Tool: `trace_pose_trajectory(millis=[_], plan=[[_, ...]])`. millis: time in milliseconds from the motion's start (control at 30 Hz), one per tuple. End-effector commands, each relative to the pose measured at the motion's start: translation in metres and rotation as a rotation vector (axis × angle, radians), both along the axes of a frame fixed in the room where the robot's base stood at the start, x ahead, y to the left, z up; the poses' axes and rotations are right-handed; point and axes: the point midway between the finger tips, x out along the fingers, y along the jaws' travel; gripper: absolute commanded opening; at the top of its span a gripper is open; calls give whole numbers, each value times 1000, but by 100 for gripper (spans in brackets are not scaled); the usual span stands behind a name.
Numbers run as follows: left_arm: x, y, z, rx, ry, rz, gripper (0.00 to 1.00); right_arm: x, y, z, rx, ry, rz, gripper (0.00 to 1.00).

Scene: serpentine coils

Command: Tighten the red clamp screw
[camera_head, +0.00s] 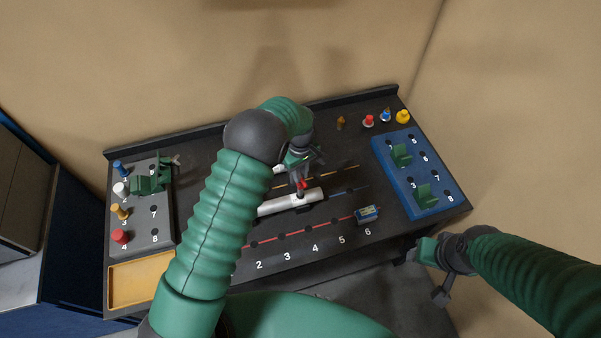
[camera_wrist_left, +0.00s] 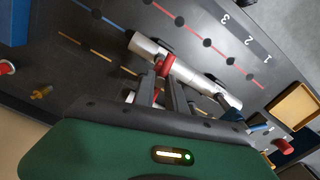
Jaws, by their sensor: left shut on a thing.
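The red clamp screw (camera_head: 301,186) stands on a white cylinder (camera_head: 310,195) lying on the dark table. In the left wrist view the red clamp screw (camera_wrist_left: 167,64) sits against the white cylinder (camera_wrist_left: 147,45). My left gripper (camera_head: 299,178) reaches down over it from above, and its two fingers (camera_wrist_left: 168,85) are shut on the red clamp screw. The fingers hide part of the screw. My right gripper (camera_head: 424,270) is low at the right, off the table's front edge. I cannot tell whether its jaws are open.
A yellow tray (camera_head: 138,284) is at the front left. My left arm hides the table's middle left.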

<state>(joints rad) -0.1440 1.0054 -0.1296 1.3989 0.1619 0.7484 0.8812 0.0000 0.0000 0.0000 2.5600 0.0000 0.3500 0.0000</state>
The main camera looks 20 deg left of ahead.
Motion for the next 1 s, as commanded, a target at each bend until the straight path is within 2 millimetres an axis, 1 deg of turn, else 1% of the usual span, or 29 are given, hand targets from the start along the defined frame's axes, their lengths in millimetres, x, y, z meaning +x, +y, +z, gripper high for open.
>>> trace_pose_trajectory(millis=[33, 767, 800, 1000], plan=[[2, 1, 1, 1, -7, 0, 0, 0, 0, 0, 0, 0, 0, 55], [3, 1, 2, 1, -10, 0, 0, 0, 0, 0, 0, 0, 0, 55], [3, 1, 2, 1, -10, 0, 20, 0, 0, 0, 0, 0, 0, 55], [2, 0, 1, 1, -6, 0, 46, 0, 0, 0, 0, 0, 0, 55]])
